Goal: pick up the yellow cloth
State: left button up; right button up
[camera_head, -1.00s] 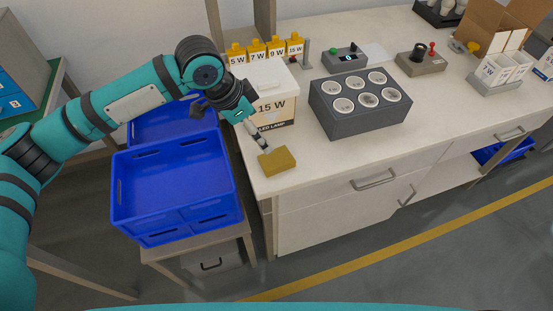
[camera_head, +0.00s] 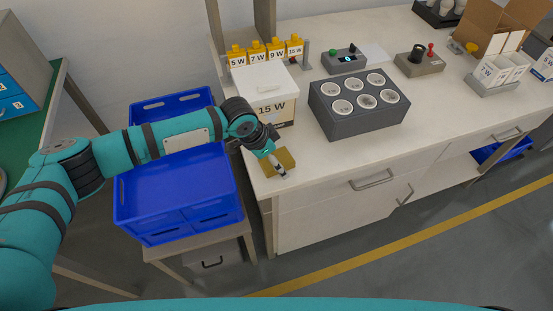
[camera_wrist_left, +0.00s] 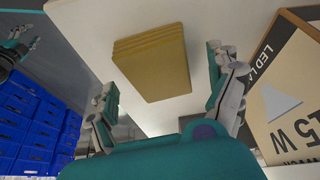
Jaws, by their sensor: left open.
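The yellow cloth (camera_head: 286,157) is a folded, block-like pad lying flat at the front left corner of the white bench. My left gripper (camera_head: 279,172) is over it and hides part of it in the head view. In the left wrist view the cloth (camera_wrist_left: 151,62) lies between and ahead of the two spread fingers of the left gripper (camera_wrist_left: 163,92). The left gripper is open and empty, with a visible gap to the cloth on each side. My right gripper does not show in the head view.
The white 15 W box (camera_head: 265,92) stands close behind the cloth. The grey socket block (camera_head: 345,122) is to its right. An empty blue crate (camera_head: 128,205) sits left of the bench (camera_head: 335,162). Bare bench top lies between the cloth and the drawer front.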

aim_at(281, 157)
pick_arm(q)
jog(key=shift+d+f, duration=0.1)
jog(key=shift+f, duration=0.05)
jog(key=c, duration=1.2)
jog(key=shift+w+r, duration=0.1)
jog(key=shift+r, duration=0.5)
notch_tip(281, 157, up, 2)
jog(key=shift+r+b, duration=0.1)
jog(key=shift+b, duration=0.35)
jog(key=s+d, duration=0.2)
jog(key=s, duration=0.3)
jog(key=s+d+r+b, duration=0.1)
jog(key=s+d, duration=0.1)
jog(key=s, duration=0.2)
jog(key=s+d+b, duration=0.1)
jog(key=s+d, duration=0.2)
jog(key=s, duration=0.2)
jog(key=shift+s+r, duration=0.3)
jog(key=shift+r, duration=0.05)
